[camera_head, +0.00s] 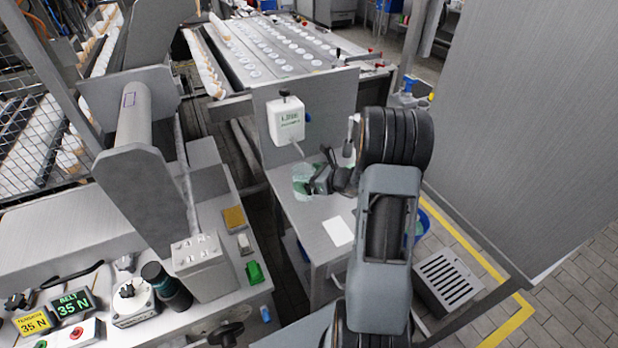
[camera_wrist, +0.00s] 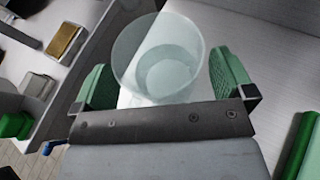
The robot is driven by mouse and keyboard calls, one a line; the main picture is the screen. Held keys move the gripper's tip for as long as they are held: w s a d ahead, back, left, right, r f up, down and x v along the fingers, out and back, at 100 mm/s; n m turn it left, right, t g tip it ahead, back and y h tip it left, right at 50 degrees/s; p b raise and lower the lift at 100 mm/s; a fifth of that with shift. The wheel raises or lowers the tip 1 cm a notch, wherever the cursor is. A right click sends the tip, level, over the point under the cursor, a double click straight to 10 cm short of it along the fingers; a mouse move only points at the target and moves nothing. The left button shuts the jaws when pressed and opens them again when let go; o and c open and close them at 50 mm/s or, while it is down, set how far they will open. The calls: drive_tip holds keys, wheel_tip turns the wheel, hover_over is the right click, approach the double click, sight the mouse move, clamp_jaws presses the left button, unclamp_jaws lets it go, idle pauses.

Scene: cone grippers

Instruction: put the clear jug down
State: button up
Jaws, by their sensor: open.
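The clear jug (camera_wrist: 160,55) stands between the two green-padded fingers of my gripper (camera_wrist: 164,84) in the wrist view. A gap shows between the jug and the right finger, and the left finger is close to its side. In the head view the jug (camera_head: 303,178) is upright on the small metal table (camera_head: 308,235), under the white lube dispenser (camera_head: 286,120). My gripper (camera_head: 318,183) is open around it there, partly hidden by my wrist.
A white card (camera_head: 338,231) lies on the table in front of the jug. A control bench with a green block (camera_head: 254,272) and a tan block (camera_head: 234,218) stands to the left, across a gap. A tall metal panel (camera_head: 530,120) rises at right. A grated box (camera_head: 447,279) sits on the floor.

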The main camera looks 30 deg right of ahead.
drive_tip(key=v, duration=1.1)
drive_tip(key=s+a+r+n+g, duration=0.2)
drive_tip(key=a+n+g, duration=0.1)
drive_tip(key=a+n, duration=0.3)
drive_tip(key=s+a+r+n+g, duration=0.2)
drive_tip(key=s+a+n+g, duration=0.15)
drive_tip(key=a+n, duration=0.25)
drive_tip(key=s+a+r+n+h, duration=0.2)
drive_tip(key=s+n+h, duration=0.1)
drive_tip(key=n, duration=0.6)
drive_tip(key=s+a+r+n+g+h, duration=0.1)
drive_tip(key=s+a+r+n+h, duration=0.1)
drive_tip(key=n, duration=0.7)
drive_tip(key=s+a+h, duration=0.1)
drive_tip(key=s+h, duration=0.1)
drive_tip(key=s, duration=0.1)
drive_tip(key=shift+a+r, duration=0.35)
drive_tip(key=shift+r, duration=0.05)
drive_tip(key=shift+g, duration=0.25)
drive_tip(key=shift+r, duration=0.35)
